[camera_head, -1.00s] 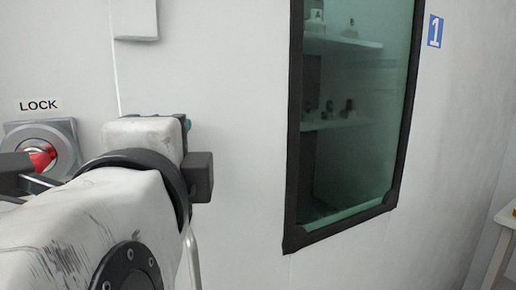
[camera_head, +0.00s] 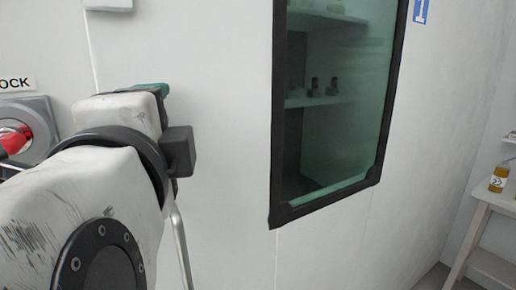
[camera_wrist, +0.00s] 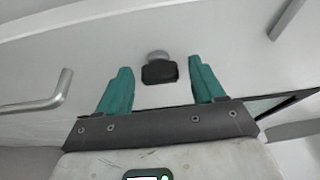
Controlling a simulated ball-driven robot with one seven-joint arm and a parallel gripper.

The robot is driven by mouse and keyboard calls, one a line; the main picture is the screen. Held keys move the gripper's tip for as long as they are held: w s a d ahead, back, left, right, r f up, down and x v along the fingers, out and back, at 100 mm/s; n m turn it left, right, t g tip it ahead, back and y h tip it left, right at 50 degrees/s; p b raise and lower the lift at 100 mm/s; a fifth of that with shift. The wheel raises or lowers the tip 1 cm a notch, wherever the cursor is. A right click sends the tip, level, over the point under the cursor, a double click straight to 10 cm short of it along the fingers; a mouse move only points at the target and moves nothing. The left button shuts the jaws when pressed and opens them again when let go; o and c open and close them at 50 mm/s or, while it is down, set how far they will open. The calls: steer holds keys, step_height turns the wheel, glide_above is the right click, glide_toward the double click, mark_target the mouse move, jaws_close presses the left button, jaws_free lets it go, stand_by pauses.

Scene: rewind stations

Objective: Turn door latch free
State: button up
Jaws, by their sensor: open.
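In the wrist view, a black knob on a round grey base (camera_wrist: 159,73) stands out from the white door (camera_wrist: 215,30). It looks like the latch, though no label shows there. My gripper (camera_wrist: 160,64) is open, with one teal finger on each side of the knob and gaps on both sides. I see no contact. In the head view my arm hides the knob and most of the gripper; only a bit of teal shows. A red knob in a square grey housing (camera_head: 40,118) sits under a LOCK label (camera_head: 16,83) at the left edge.
A bent metal handle (camera_wrist: 45,101) sticks out left of my gripper in the wrist view, and a grey bar (camera_wrist: 286,18) is at upper right. A black-framed window (camera_head: 273,170) is right of my arm. A white stand (camera_head: 486,192) holds an amber bottle (camera_head: 499,178) at far right.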

steer(key=s+d+f+n+t+y+p, duration=0.1)
steer(key=s+d+f+n+y+p, duration=0.3)
steer(key=n, duration=0.7)
steer(key=s+d+f+n+y+p, duration=0.1)
steer(key=s+d+n+y+p, duration=0.1)
steer(key=s+n+y+p, duration=0.65)
steer(key=w+d+f+m+g+h+b, duration=0.1)
steer(key=d+f+h, duration=0.5)
steer(key=f, duration=0.6)
steer(key=w+d+f+g+h+b, duration=0.3)
steer(key=w+d+f+h, duration=0.4)
steer(key=f, duration=0.6)
steer(key=shift+w+d+m+g, duration=0.35)
steer(key=shift+w+d+g, duration=0.25)
steer(key=shift+d+g, duration=0.3)
